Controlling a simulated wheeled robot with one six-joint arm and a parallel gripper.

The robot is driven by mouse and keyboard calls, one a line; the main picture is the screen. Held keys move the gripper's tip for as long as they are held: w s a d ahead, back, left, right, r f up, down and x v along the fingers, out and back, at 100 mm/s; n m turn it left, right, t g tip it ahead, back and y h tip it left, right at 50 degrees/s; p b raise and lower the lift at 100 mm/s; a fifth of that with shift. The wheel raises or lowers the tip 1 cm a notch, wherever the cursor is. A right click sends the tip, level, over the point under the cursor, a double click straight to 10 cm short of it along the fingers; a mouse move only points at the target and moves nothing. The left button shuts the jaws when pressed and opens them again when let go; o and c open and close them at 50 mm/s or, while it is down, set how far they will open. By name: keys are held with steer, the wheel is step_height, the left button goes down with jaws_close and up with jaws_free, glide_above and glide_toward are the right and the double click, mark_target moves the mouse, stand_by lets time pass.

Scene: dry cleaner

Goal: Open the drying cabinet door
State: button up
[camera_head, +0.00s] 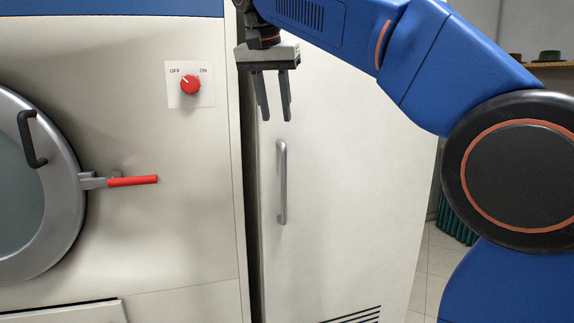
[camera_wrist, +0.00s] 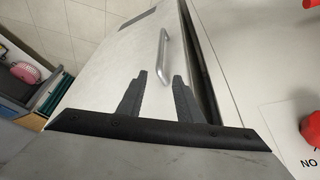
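The drying cabinet door (camera_head: 345,200) is a tall off-white panel with a vertical grey bar handle (camera_head: 282,182) near its left edge. The door looks shut, with a dark gap along its left side. My gripper (camera_head: 275,118) points down in front of the door's upper left part, above the handle and apart from it. Its two fingers are spread with nothing between them. In the wrist view my gripper (camera_wrist: 158,75) shows both fingers apart, and the handle (camera_wrist: 165,55) lies beyond the fingertips. The handle is fully visible in the head view.
A machine stands left of the cabinet, with a round door (camera_head: 65,200), a red lever (camera_head: 132,181) and a red OFF/ON knob (camera_head: 190,85). A shelf (camera_wrist: 35,95) with a pink item (camera_wrist: 24,72) shows in the wrist view. Tiled floor is visible right of the cabinet.

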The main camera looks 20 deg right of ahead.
mark_target(283, 156)
steer(key=x, duration=1.6)
steer(key=shift+f, duration=0.15)
steer(key=shift+c, duration=0.5)
jaws_close()
